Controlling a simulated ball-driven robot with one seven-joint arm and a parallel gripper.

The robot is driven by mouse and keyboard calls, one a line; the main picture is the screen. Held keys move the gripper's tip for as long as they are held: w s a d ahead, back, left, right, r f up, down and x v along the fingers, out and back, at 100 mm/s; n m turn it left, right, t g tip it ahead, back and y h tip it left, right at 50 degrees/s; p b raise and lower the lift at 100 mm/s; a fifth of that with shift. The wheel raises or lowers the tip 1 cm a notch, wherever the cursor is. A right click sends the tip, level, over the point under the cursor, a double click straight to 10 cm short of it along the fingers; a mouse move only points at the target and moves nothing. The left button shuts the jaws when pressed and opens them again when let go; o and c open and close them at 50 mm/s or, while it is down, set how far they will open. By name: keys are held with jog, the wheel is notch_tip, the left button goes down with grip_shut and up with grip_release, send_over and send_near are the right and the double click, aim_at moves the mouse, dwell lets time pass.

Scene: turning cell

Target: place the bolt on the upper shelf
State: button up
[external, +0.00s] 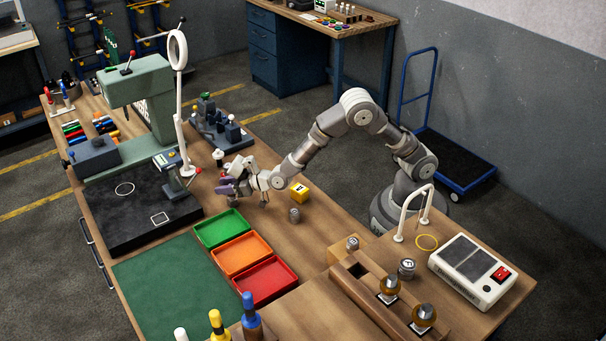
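My gripper (245,190) is low over the wooden bench, just behind the green tray. A small purple patch shows at its left side; I cannot tell whether it is a held thing or part of the gripper. The finger gap is too small to make out. A small grey knurled cylinder (295,214) stands on the bench to the right of the gripper, apart from it. No piece is clearly recognisable as the bolt. No upper shelf can be made out with certainty; a raised wooden rack (362,297) with seats stands at the front right.
A yellow block (299,192) lies close to the right of my gripper. Green (205,236), orange (226,263) and red (252,293) trays stand in front. A white ring lamp (178,120) rises to the left. A white scale-like device (458,300) sits at the right.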

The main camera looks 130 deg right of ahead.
dwell(0.3)
jog(key=shift+r, duration=0.2)
jog(key=p+v, duration=0.3)
jog(key=v, duration=0.9)
jog(key=w+a+r+n+t+y, duration=0.2)
jog(key=w+a+r+y, duration=0.2)
jog(key=a+r, duration=0.65)
jog(key=w+a+r+n+t+y, duration=0.3)
jog(key=w+a+r, duration=0.15)
jog(key=r, duration=1.15)
jog(key=s+a+r+n+y, duration=0.1)
jog(key=s+a+r+n, duration=0.1)
jog(key=s+a+r, duration=0.3)
jog(key=s+a+r+n+y, duration=0.2)
jog(key=s+a+r, duration=0.3)
jog(key=s+r, duration=0.8)
notch_tip(320, 180, up, 6)
jog(key=shift+a+f+y, duration=0.1)
jog(key=shift+a+y, duration=0.15)
jog(key=shift+y, duration=0.05)
